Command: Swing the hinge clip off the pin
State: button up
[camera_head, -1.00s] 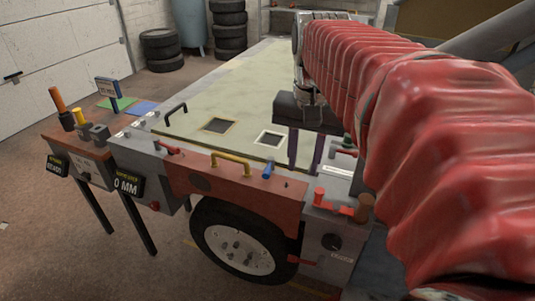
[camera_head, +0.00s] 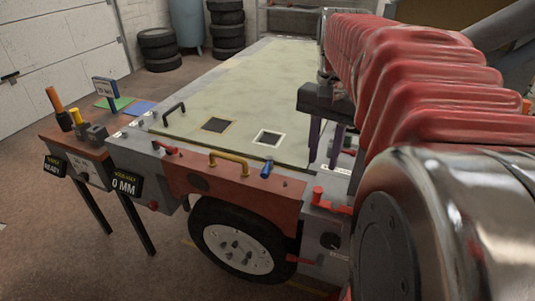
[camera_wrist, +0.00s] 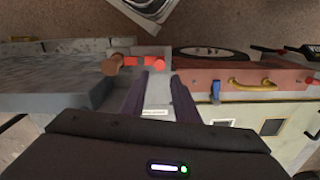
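A red bar with an upright red post (camera_head: 318,195) sits on the grey corner block of the frame's front edge. It looks like the hinge clip and pin, but I cannot tell the parts apart. In the wrist view the red piece (camera_wrist: 152,62) lies just beyond the fingertips, with a brown cylinder (camera_wrist: 112,67) at its left end. My gripper (camera_wrist: 159,78) is open and empty, its two purple fingers apart over the grey block. In the head view my gripper (camera_head: 324,160) hangs above and behind the red post, apart from it. My arm hides the right end of the bar.
A yellow handle (camera_head: 229,158) and a blue lever (camera_head: 267,169) stand left along the red-brown front rail (camera_head: 220,187). A wheel (camera_head: 237,238) is below. The pale panel (camera_head: 235,95) is mostly clear. A side table (camera_head: 84,140) with tools stands at left.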

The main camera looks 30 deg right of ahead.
aim_at(318, 189)
notch_tip(318, 189, down, 12)
jog(key=shift+r, duration=0.15)
dwell(0.3)
grip_shut()
